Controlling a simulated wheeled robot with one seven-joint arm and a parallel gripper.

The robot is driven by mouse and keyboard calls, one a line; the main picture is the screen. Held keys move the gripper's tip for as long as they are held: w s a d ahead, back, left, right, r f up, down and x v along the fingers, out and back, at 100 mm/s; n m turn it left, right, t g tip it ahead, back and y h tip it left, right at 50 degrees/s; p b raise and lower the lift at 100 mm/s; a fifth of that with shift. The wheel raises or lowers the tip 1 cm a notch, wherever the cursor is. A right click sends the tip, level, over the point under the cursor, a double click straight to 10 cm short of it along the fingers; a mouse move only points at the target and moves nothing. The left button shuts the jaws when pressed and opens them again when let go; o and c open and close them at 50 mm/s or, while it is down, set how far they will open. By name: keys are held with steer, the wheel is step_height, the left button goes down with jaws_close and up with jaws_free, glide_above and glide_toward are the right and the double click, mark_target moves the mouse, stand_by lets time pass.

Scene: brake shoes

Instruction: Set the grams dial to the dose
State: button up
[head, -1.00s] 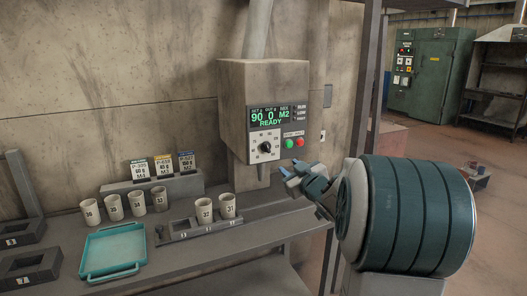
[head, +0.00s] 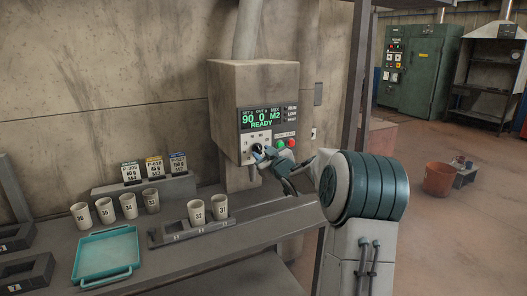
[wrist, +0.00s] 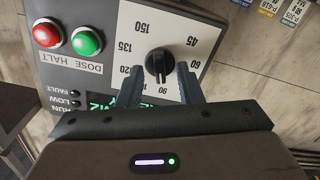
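The grams dial is a black knob (wrist: 157,64) on a white scale plate (head: 249,146) on the dispenser (head: 254,80). In the wrist view the scale appears inverted, and the knob's white mark points towards 90. The green display (head: 261,118) reads 90, 0, M2 and READY. My gripper (wrist: 158,70) is open, with one finger on each side of the knob. Small gaps show between fingers and knob. In the head view my gripper (head: 260,154) covers much of the dial. Three dose cards (head: 154,167) stand on a block; their small print is hard to read.
Green and red buttons (wrist: 86,42) sit beside the dial. Several numbered cups (head: 129,206), a teal tray (head: 107,256) and a grey holder (head: 172,235) with two cups stand on the bench. An orange bucket (head: 439,179) is on the floor at right.

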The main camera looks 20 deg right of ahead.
steer(key=shift+w, duration=0.5)
jaws_close()
steer(key=shift+r+m+p, duration=0.1)
steer(key=shift+m+p, duration=0.2)
